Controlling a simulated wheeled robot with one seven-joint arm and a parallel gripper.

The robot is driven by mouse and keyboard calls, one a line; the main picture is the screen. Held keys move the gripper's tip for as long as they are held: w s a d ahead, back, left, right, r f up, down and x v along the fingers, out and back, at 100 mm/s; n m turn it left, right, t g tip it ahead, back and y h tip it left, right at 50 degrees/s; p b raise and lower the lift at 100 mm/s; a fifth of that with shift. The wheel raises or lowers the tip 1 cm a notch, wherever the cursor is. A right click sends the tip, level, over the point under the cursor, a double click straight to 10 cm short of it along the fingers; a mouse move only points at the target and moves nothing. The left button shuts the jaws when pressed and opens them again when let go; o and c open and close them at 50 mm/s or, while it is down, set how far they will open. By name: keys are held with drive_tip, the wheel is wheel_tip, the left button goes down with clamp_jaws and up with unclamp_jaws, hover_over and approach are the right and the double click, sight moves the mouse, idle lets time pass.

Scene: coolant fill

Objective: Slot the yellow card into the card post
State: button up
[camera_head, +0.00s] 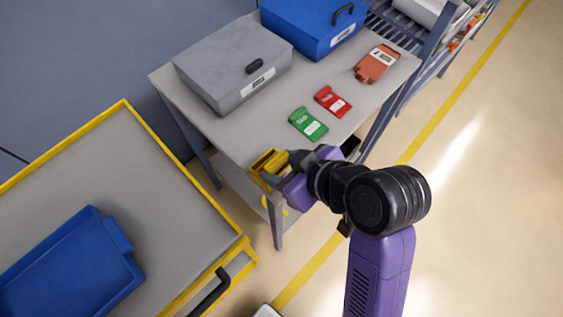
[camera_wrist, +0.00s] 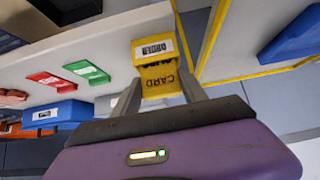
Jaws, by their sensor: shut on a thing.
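My gripper (camera_head: 277,168) is shut on the yellow card (camera_head: 268,160) at the near left corner of the grey table. The card also shows in the wrist view (camera_wrist: 157,65), held between the two fingers, with a white label and the word CARD facing the camera. In the head view it appears close to the table edge; whether it touches the table cannot be told. I cannot make out the card post in either view; my arm covers part of the table's near side.
A green card (camera_head: 308,124) and a red card (camera_head: 333,102) lie on the table, with an orange-red item (camera_head: 377,63) beyond. A grey case (camera_head: 233,65) and a blue case (camera_head: 312,25) stand behind. A yellow-edged cart (camera_head: 150,185) holding a blue tray (camera_head: 75,265) is left.

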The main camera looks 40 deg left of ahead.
drive_tip(key=shift+f, duration=0.45)
drive_tip(key=o, duration=1.4)
drive_tip(key=b+v, duration=0.1)
drive_tip(key=v, duration=0.6)
drive_tip(key=shift+d+r, duration=0.3)
drive_tip(key=shift+r, duration=0.05)
